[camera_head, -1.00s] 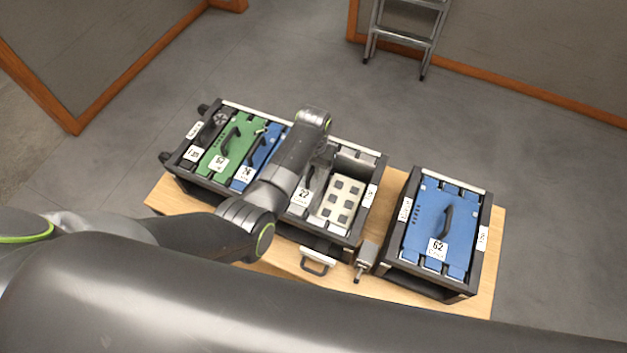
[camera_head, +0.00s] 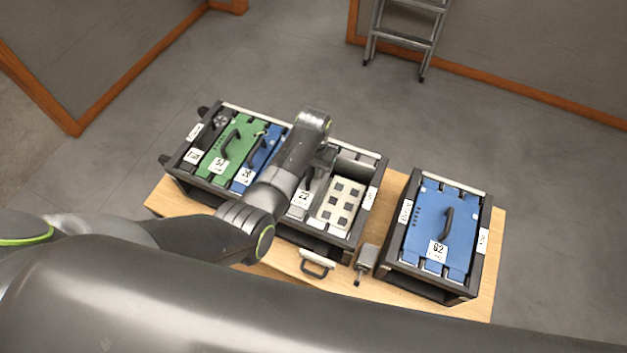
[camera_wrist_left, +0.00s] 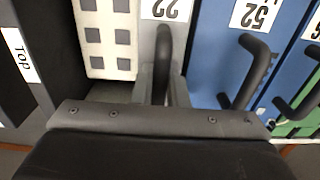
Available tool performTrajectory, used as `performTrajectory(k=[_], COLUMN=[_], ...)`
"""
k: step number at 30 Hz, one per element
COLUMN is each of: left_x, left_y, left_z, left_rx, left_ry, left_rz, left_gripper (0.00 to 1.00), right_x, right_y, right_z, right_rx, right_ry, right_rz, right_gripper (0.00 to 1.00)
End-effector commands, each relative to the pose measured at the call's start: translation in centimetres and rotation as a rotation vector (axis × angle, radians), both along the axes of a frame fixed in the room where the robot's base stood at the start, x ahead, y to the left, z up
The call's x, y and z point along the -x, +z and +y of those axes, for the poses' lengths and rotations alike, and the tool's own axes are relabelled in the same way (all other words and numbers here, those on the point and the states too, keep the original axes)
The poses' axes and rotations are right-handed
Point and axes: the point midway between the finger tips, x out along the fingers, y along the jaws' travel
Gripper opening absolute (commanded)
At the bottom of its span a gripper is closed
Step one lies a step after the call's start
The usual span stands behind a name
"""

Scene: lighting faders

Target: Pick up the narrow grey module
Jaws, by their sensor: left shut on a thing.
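The narrow grey module (camera_head: 316,190) with the label 22 sits in the long black rack, between a blue module and a pale panel of dark squares. It also shows in the left wrist view (camera_wrist_left: 147,45), with its dark upright handle (camera_wrist_left: 163,52). My left gripper (camera_wrist_left: 163,90) is shut on this handle. In the head view the left gripper (camera_head: 326,157) is over the module, and my arm hides part of the module and its neighbours. I cannot tell if the module is lifted. My right gripper is not in view.
The pale panel (camera_head: 341,202), the blue module (camera_head: 254,163) and a green module (camera_head: 229,150) fill nearby slots. A second rack (camera_head: 480,245) holds a wide blue module (camera_head: 441,225). A small grey object (camera_head: 367,257) stands on the wooden table (camera_head: 398,183) between the racks.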

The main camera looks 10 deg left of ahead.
Motion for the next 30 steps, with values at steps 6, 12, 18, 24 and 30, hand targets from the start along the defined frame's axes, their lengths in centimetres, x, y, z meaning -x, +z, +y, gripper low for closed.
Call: performTrajectory(k=[6,12,18,24,30], left_x=[-0.2,-0.2,-0.2,-0.2,-0.2], left_y=[0.6,2.7,5.8,8.5,10.5], left_z=[-0.1,-0.1,-0.1,-0.1,-0.1], left_rx=[0.001,0.002,0.002,0.002,0.001], left_ry=[-0.001,-0.001,-0.001,-0.001,-0.001], left_rz=[-0.006,-0.009,-0.009,-0.008,-0.005], left_gripper=[0.00,0.00,0.00,0.00,0.00], right_x=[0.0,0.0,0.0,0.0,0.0], right_y=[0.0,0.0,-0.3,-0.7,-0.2], right_z=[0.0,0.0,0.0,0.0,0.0], right_rx=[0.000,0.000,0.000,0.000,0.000], right_ry=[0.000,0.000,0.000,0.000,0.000], right_rz=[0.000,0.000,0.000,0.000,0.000], right_gripper=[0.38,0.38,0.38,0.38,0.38])
